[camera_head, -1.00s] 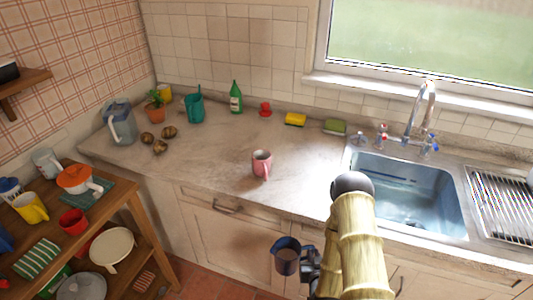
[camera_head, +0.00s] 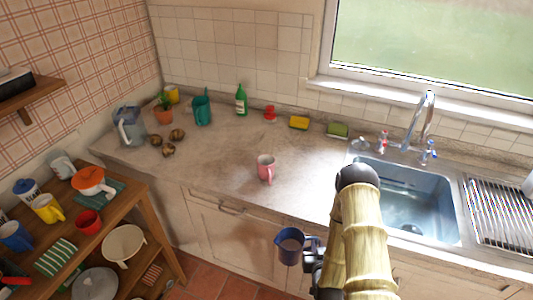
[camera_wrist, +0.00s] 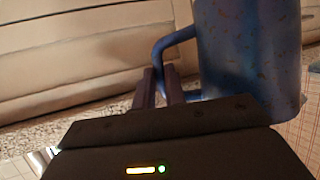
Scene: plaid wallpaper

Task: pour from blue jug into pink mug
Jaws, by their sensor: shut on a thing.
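The pink mug (camera_head: 265,168) stands upright on the counter, near its front edge and left of the sink. My gripper (camera_head: 309,250) is shut on the handle of the blue jug (camera_head: 290,248). The jug is held upright in front of the counter, below the mug and to its right in the head view. Its open top shows a greyish content, too small to tell more. In the wrist view the fingers (camera_wrist: 165,88) close around the handle, and the speckled blue jug wall (camera_wrist: 250,60) fills the right side.
The sink (camera_head: 410,205) is right of the mug. A clear pitcher (camera_head: 130,126), several brown round things (camera_head: 168,142), a teal container (camera_head: 203,109), a green bottle (camera_head: 241,101) and sponges (camera_head: 299,122) are at the back. A loaded wooden shelf (camera_head: 150,215) stands left. Counter around the mug is clear.

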